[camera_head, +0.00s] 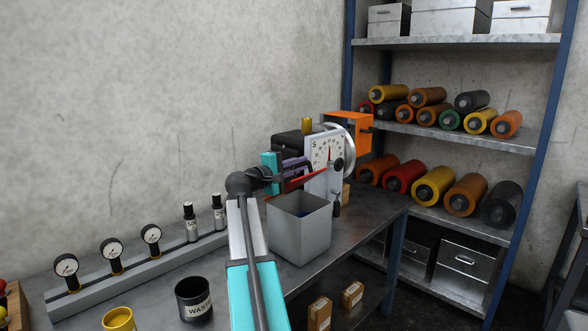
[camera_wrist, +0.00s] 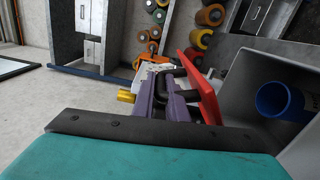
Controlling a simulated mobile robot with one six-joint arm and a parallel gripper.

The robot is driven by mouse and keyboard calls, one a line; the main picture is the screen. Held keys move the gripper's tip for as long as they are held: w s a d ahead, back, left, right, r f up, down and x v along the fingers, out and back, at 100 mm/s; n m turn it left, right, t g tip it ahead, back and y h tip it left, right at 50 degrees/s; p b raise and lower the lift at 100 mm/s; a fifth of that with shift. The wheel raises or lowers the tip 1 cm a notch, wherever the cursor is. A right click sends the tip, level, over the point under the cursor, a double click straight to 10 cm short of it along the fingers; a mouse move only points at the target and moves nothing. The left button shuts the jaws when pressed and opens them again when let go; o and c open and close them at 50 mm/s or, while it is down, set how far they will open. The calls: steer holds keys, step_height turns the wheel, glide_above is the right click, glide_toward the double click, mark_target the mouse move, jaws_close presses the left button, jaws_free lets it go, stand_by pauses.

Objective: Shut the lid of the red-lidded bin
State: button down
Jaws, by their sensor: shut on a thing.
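The bin (camera_head: 300,232) is a grey open-topped box on the metal bench. Its red lid (camera_head: 312,177) stands raised off the opening, seen nearly edge-on behind the bin. In the wrist view the lid (camera_wrist: 204,86) is beside the bin's grey wall (camera_wrist: 242,72), and a black handle (camera_wrist: 186,74) sticks out from its face. My gripper (camera_head: 294,166), with purple fingers, is at the lid's outer side. The fingers (camera_wrist: 172,98) are shut on the handle. A blue cup (camera_wrist: 280,99) is inside the bin. The lid's hinge is hidden.
A dial machine (camera_head: 326,152) with a handwheel stands close behind the lid. Gauges (camera_head: 112,250) on a rail, a black WASTE cup (camera_head: 194,300) and a yellow cup (camera_head: 118,319) are at left. A shelf with several rollers (camera_head: 433,186) is at right.

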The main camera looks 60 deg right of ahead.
steer(key=s+a+f+m+b, duration=0.1)
steer(key=s+f+m+b, duration=0.5)
steer(key=f+b, duration=0.3)
steer(key=shift+s+a+f+b, duration=0.15)
steer(key=shift+s+a+b, duration=0.1)
steer(key=shift+b, duration=0.5)
steer(key=shift+f, duration=0.1)
steer(key=c, duration=1.8)
jaws_free()
steer(key=shift+o, duration=0.2)
steer(key=shift+a, duration=0.1)
steer(key=v, duration=1.3)
steer(key=shift+a+p, duration=0.3)
steer(key=shift+p, duration=0.1)
